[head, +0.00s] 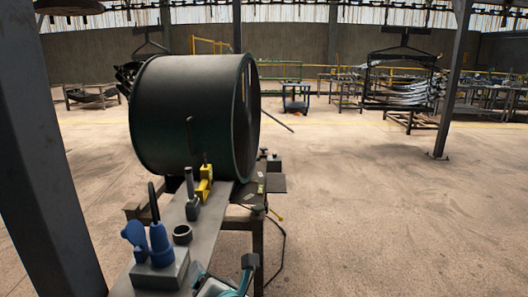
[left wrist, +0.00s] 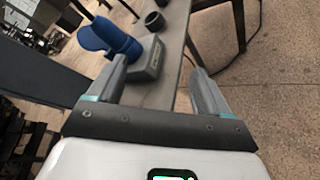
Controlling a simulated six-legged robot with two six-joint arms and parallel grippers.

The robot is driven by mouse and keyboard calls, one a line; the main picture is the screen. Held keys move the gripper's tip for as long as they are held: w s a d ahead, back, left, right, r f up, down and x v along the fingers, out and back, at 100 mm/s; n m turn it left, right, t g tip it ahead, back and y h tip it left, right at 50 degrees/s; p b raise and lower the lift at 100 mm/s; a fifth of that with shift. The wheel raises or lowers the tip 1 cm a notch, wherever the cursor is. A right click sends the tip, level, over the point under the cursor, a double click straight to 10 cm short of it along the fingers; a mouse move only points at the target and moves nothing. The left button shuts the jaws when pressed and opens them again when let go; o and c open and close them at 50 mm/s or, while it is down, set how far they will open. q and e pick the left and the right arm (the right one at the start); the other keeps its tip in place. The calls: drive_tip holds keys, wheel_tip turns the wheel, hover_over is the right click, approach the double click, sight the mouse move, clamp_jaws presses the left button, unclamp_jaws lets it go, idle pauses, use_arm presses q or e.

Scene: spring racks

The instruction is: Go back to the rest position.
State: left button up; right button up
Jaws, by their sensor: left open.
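My left gripper (left wrist: 156,68) is open in the left wrist view, its two grey fingers apart with nothing between them. It faces the workbench (left wrist: 176,25). In the head view part of my left gripper (head: 226,275) shows low at the bottom edge, beside the near end of the bench (head: 207,222). A blue tool (head: 160,243) stands in a grey block (head: 160,273) on the bench, left of the gripper. The blue tool (left wrist: 112,38) and its grey block (left wrist: 148,62) also show beyond the fingers in the wrist view. My right gripper is not in view.
A large dark drum (head: 190,115) stands at the bench's far end. A black ring (head: 182,234) and a yellow tool (head: 204,185) are on the bench. A steel post (head: 45,160) rises at the left. The floor (head: 400,220) at the right is clear.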

use_arm(q)
drive_tip(key=s+a+f+m+g+h+p, duration=0.1)
drive_tip(key=s+f+m+g+h+p, duration=0.15)
drive_tip(key=f+m, duration=0.85)
drive_tip(key=s+a+f+m+g+h+p, duration=0.1)
drive_tip(key=s+a+f+m+g+h, duration=0.2)
drive_tip(key=f+m, duration=0.8)
drive_tip(key=s+d+f+m+g+h, duration=0.1)
drive_tip(key=s+f+m+g+h, duration=0.1)
drive_tip(key=s+f, duration=0.4)
drive_tip(key=s+d+f+m+g+h+p, duration=0.1)
drive_tip(key=s+f+m+g, duration=0.4)
drive_tip(key=s, duration=0.8)
drive_tip(key=shift+s+f+m+h, duration=0.25)
drive_tip(key=shift+f+m+h, duration=0.25)
drive_tip(key=shift+h, duration=0.25)
